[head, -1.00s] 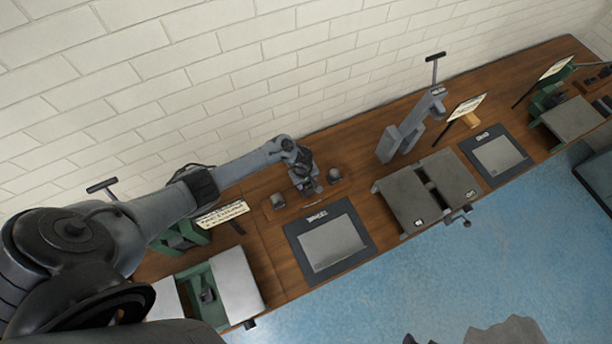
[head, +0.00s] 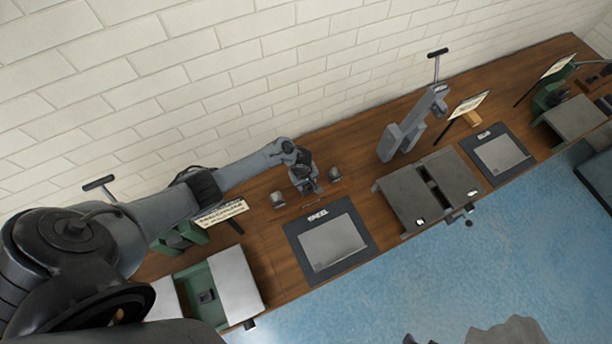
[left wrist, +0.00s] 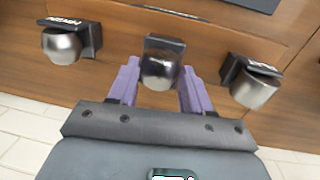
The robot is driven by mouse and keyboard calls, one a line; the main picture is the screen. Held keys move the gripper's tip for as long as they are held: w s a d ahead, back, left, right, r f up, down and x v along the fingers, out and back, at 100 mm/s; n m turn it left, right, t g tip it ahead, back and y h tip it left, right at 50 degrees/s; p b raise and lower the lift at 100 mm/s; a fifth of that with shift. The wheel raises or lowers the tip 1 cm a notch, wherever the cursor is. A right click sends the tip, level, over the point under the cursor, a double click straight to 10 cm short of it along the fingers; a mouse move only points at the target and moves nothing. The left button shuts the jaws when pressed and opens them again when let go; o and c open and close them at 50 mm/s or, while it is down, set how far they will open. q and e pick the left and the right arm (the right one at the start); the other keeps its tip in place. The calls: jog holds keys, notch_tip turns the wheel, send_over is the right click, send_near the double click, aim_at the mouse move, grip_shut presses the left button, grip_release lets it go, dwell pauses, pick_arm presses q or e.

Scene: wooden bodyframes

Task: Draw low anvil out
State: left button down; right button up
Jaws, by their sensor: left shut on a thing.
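My left gripper (head: 308,188) reaches down over a small wooden holder at the back of the bench. In the left wrist view my left gripper (left wrist: 158,82) has its two purple fingers on either side of the middle of three small metal anvils (left wrist: 158,66), and is shut on it. This anvil has a rounded silver body and a dark top plate, whose label I cannot read. Similar anvils stand on each side, one at left (left wrist: 62,46) and one at right (left wrist: 252,88) in the wrist view. Which is the low anvil I cannot tell. My right gripper is not in view.
A dark mat with a grey panel (head: 333,243) lies in front of the holder. A grey two-plate fixture (head: 405,203) and an upright grey press (head: 400,140) stand to the right. A green-and-grey fixture (head: 236,284) is at left. The brick wall (head: 240,90) is close behind.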

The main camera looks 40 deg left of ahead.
pick_arm(q)
jog(key=shift+w+f, duration=0.1)
jog(key=shift+f, duration=0.05)
jog(key=shift+c, duration=2.4)
grip_release()
jog(key=shift+o, duration=0.4)
jog(key=shift+f, duration=0.15)
notch_tip(320, 180, up, 11)
jog(key=s+p, duration=0.1)
jog(key=p, duration=0.2)
jog(key=shift+a, duration=0.2)
jog(key=shift+s+f, duration=0.1)
jog(key=shift+s, duration=0.05)
